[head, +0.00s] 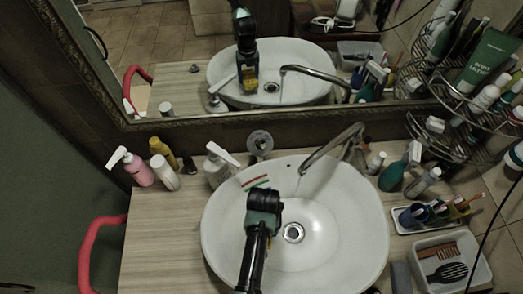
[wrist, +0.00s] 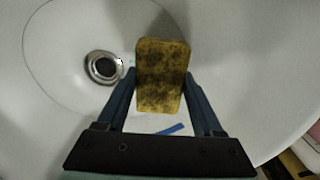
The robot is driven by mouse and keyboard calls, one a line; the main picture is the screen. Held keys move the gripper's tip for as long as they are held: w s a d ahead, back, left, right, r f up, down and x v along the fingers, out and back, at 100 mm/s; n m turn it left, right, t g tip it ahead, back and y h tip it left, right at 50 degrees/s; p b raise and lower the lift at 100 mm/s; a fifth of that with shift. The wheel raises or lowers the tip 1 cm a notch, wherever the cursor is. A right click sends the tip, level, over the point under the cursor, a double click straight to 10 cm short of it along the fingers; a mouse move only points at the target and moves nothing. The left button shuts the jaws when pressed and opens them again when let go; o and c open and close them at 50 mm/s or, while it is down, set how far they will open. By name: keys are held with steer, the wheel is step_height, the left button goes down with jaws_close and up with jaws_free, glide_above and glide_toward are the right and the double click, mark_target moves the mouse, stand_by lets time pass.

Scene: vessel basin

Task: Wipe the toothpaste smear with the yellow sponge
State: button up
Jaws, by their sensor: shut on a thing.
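The yellow sponge (wrist: 160,75), blotched with dark patches, is clamped between the two blue fingers of my gripper (wrist: 159,80) in the wrist view. In the head view my gripper (head: 263,205) is over the back left part of the white basin (head: 345,225), and it hides the sponge there. The toothpaste smear (head: 256,182) shows as red, white and green stripes at the basin's back left, just beyond my gripper. A blue strip (wrist: 171,129) lies on the white surface below the sponge in the wrist view. I cannot tell whether the sponge touches the basin.
The metal drain (head: 293,233) is right of my gripper. A faucet (head: 330,148) arches over the basin's back. A white pump bottle (head: 218,165) and a pink bottle (head: 133,166) stand at left. A toothbrush tray (head: 438,213) and a bin (head: 447,262) stand at right.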

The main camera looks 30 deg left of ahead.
steer(key=shift+r+p, duration=1.65)
steer(key=shift+r, duration=0.6)
steer(key=shift+d+f, duration=0.1)
steer(key=shift+d, duration=0.05)
